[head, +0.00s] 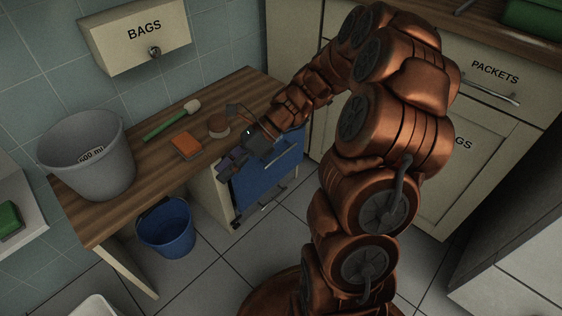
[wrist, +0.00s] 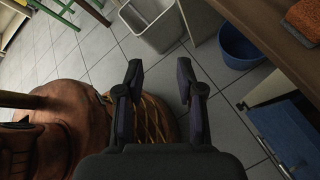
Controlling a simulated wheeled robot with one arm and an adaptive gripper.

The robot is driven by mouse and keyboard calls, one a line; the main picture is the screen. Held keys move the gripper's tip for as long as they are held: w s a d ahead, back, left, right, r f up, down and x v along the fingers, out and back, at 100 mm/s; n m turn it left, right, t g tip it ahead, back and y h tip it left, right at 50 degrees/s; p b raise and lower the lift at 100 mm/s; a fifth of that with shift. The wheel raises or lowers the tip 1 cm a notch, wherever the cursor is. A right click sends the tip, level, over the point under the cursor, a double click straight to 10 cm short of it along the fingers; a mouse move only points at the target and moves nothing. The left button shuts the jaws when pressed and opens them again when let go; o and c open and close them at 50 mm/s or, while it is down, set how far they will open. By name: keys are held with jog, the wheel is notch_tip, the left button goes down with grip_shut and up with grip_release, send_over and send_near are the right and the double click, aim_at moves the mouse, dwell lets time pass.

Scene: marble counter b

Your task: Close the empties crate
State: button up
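A blue crate-like front (head: 268,178) shows under the wooden counter in the head view, beside a cream cabinet panel. I read no label on it, and my gripper and arm hide its upper part. In the wrist view the blue part (wrist: 286,135) shows at the right edge, next to a pale panel. I cannot tell how far it stands out. My gripper (head: 233,163) is near its upper left in the head view. In the wrist view my gripper (wrist: 159,76) is open, with nothing between its fingers.
A grey bucket (head: 88,155), an orange sponge (head: 185,146), a green-handled brush (head: 170,122) and a round brown item (head: 219,126) are on the counter (head: 130,195). A blue bucket (head: 166,228) stands on the floor below. Tiled floor (head: 235,262) is clear in front.

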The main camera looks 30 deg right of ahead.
jog(key=w+d+f+m+t+y+b, duration=0.1)
jog(key=w+d+f+m+t+b, duration=0.25)
jog(key=w+d+f+m, duration=0.35)
jog(key=m+t+h+b, duration=0.35)
jog(key=m+t, duration=0.55)
jog(key=m, duration=0.8)
send_near(281, 155)
jog(key=x, duration=0.3)
jog(key=b+x, duration=0.2)
jog(key=x, duration=0.1)
jog(key=b+x, duration=0.2)
jog(key=x, duration=0.2)
jog(key=shift+w+d+f, duration=0.1)
jog(key=shift+w+f, duration=0.05)
jog(key=shift+f, duration=0.1)
grip_shut()
